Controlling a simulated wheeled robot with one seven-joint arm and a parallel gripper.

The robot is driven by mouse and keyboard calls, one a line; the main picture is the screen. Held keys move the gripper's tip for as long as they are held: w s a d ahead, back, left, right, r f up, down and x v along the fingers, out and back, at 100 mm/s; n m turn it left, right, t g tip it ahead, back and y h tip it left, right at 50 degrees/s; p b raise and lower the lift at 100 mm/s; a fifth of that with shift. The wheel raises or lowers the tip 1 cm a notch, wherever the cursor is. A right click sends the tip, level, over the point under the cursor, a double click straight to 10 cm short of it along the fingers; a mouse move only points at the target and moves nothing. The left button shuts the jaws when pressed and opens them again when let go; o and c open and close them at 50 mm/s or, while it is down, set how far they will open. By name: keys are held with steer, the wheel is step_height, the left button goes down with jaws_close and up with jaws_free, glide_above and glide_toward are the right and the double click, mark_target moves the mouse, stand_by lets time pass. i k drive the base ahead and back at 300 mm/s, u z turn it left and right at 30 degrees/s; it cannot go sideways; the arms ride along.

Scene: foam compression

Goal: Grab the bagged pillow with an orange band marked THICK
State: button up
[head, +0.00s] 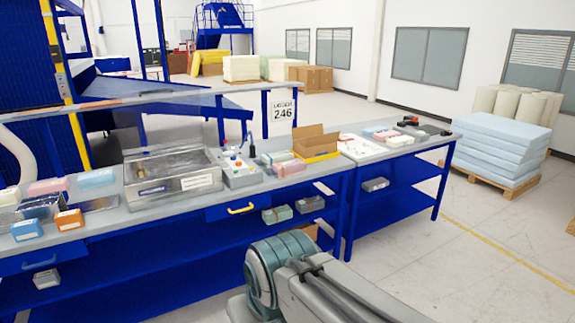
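No package with a readable THICK mark shows in the head view; lettering at this distance is too small to read. Small wrapped packs (289,168) lie on the blue workbench beside an open cardboard box, and their band colours are unclear. More wrapped packs (277,214) lie on the shelf below. A small orange block (68,219) with a white label sits at the bench's left end, beside a blue block (27,230). I cannot tell which pack is the bagged pillow. My arm shows at the bottom centre, in front of the bench; my gripper is not in view.
A metal tray-like machine (170,175) and a control box (240,173) stand on the bench (110,222). The open cardboard box (316,143) is right of them. Blue foam sheets (498,140) are stacked on a pallet at right. The floor at right front is clear.

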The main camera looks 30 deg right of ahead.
mark_target(285, 169)
steer(key=z, duration=0.55)
steer(key=i, duration=0.5)
steer(key=z, duration=0.85)
steer(key=i, duration=1)
steer(key=u, duration=0.4)
steer(key=i, duration=0.95)
steer(key=u, duration=0.5)
